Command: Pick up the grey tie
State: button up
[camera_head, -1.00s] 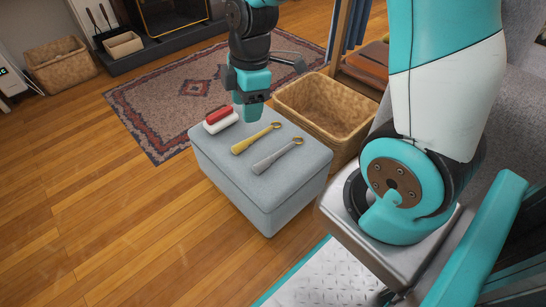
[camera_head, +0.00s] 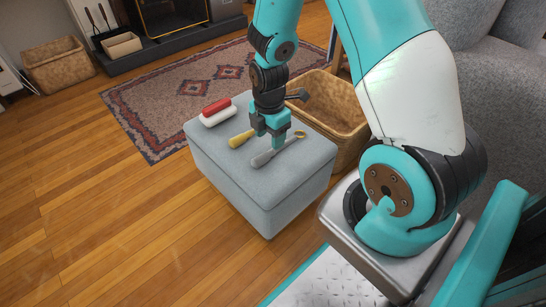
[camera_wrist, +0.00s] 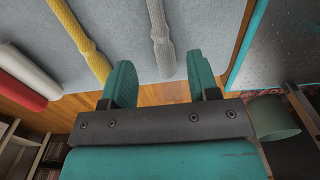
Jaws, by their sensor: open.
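The grey tie (camera_head: 262,158) lies on the top of the light grey-blue ottoman (camera_head: 232,175), with a small gold ring at its far end. My gripper (camera_head: 276,143) is low over the ottoman, at the middle of the tie, and hides part of it. In the wrist view my gripper (camera_wrist: 163,78) is open and empty, and the grey tie (camera_wrist: 160,35) lies in line with the gap between the fingers. I cannot tell whether the fingertips touch the ottoman.
A yellow tie (camera_head: 240,138) lies just left of the grey one, partly hidden by my gripper. A red roll (camera_head: 216,106) and a white roll (camera_head: 219,117) lie at the ottoman's back left. A wicker basket (camera_head: 340,112) stands behind it on the right. Wooden floor lies open on the left.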

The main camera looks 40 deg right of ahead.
jog(key=f+b, duration=0.1)
jog(key=f, duration=0.1)
jog(key=f+b, duration=0.1)
jog(key=b, duration=0.1)
jog(key=d+f+b, duration=0.1)
jog(key=f, duration=0.1)
jog(key=shift+s+f, duration=0.1)
jog(key=shift+f, duration=0.2)
jog(key=shift+r, duration=0.15)
jog(key=c, duration=1)
